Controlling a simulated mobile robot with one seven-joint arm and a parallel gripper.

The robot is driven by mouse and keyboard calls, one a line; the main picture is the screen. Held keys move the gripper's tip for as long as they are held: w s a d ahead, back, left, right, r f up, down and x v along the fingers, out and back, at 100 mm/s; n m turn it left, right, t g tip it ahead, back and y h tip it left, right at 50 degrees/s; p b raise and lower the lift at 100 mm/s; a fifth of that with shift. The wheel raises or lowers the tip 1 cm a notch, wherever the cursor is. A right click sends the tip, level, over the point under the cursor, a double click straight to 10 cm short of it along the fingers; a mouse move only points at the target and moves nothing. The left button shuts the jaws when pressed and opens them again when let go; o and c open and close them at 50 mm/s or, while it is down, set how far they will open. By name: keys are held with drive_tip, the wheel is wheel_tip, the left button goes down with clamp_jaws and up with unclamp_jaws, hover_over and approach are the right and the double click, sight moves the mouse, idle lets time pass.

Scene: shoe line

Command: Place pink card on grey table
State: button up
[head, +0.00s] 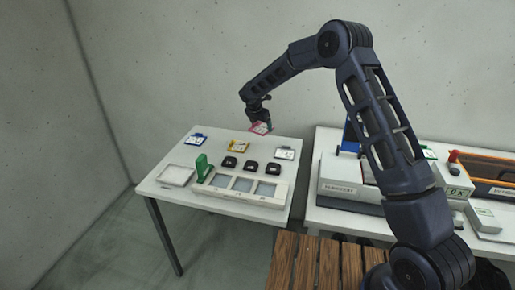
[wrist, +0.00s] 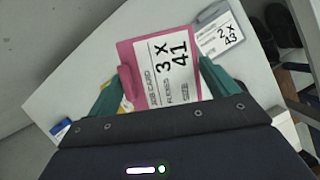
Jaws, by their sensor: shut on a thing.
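The pink card (head: 258,128) is held by my gripper (head: 262,119) at the far edge of the grey table (head: 216,140). In the wrist view, the pink card (wrist: 140,52) lies between my two green fingertips (wrist: 163,84), with its white label reading "3 x 41" facing the camera. My gripper is shut on it. The grey table (wrist: 75,80) shows beneath the card in the wrist view. The card seems to be above the tabletop; its exact height is hard to tell.
A blue card (head: 196,139), a yellow card (head: 239,146) and a grey card (head: 284,153) lie on the table. In front are black pieces (head: 252,166), a green upright piece (head: 202,168), a panel with windows (head: 218,181) and a white tray (head: 175,175). Equipment (head: 345,180) stands on the right table.

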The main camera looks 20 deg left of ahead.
sight(262, 150)
wheel_tip(262, 150, down, 13)
drive_tip(key=shift+r, duration=0.2)
idle(0.3)
drive_tip(key=shift+f, duration=0.15)
drive_tip(key=o, duration=0.9)
drive_tip(key=shift+o, duration=0.2)
